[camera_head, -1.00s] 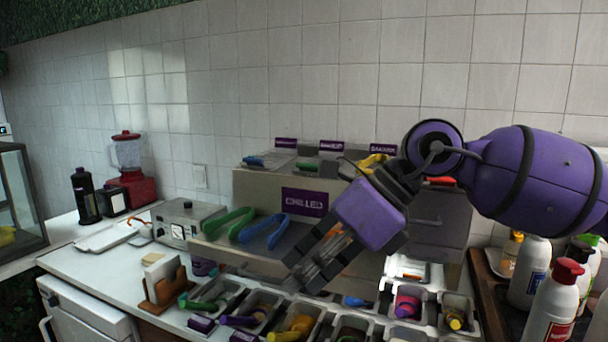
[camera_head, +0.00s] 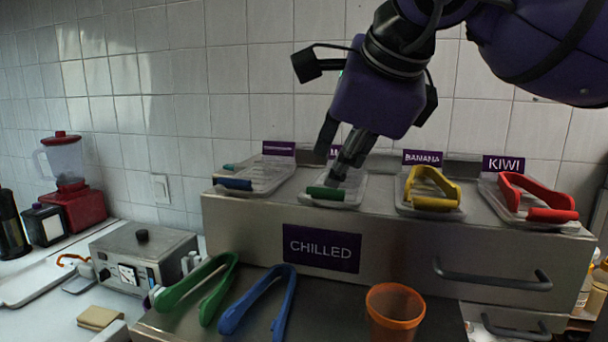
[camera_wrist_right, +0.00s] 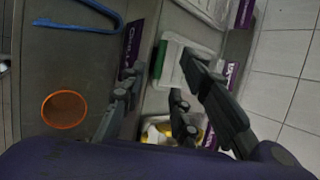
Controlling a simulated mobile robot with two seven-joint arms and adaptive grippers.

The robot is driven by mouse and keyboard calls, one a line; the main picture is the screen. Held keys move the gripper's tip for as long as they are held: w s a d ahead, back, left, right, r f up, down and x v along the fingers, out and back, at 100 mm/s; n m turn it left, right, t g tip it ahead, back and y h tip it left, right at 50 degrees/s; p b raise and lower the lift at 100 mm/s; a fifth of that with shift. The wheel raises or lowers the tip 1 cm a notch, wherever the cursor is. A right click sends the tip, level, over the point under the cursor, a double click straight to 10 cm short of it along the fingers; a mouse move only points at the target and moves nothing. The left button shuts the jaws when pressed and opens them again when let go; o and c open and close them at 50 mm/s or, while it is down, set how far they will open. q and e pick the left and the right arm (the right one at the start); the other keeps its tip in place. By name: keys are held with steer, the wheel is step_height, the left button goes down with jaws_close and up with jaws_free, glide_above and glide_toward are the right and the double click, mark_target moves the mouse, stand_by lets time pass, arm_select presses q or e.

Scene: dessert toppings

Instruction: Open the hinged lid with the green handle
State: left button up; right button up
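The lid with the green handle (camera_head: 325,193) is a clear, flat lid (camera_head: 350,186) lying closed on the steel chilled unit, between the blue-handled and yellow-handled lids. In the right wrist view the green handle (camera_wrist_right: 159,60) runs along the edge of the pale lid (camera_wrist_right: 185,68). My right gripper (camera_head: 338,160) points down just above this lid, its fingertips close behind the green handle. Its fingers (camera_wrist_right: 160,85) are spread apart with nothing between them. Whether a fingertip touches the lid is unclear. The sign behind the lid is mostly hidden by the gripper. My left gripper is out of view.
The blue-handled lid (camera_head: 236,184) lies left; the yellow (camera_head: 434,190) and red (camera_head: 537,200) handles stand right. Green tongs (camera_head: 198,290), blue tongs (camera_head: 259,302) and an orange cup (camera_head: 394,309) sit on the lower ledge. A tiled wall (camera_head: 240,80) is behind.

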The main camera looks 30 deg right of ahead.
mark_target(324, 190)
steer(key=x, duration=0.6)
steer(key=shift+w+f, duration=0.25)
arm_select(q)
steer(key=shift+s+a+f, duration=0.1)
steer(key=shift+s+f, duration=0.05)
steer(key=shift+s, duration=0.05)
arm_select(e)
steer(key=shift+w+f, duration=0.1)
jaws_close()
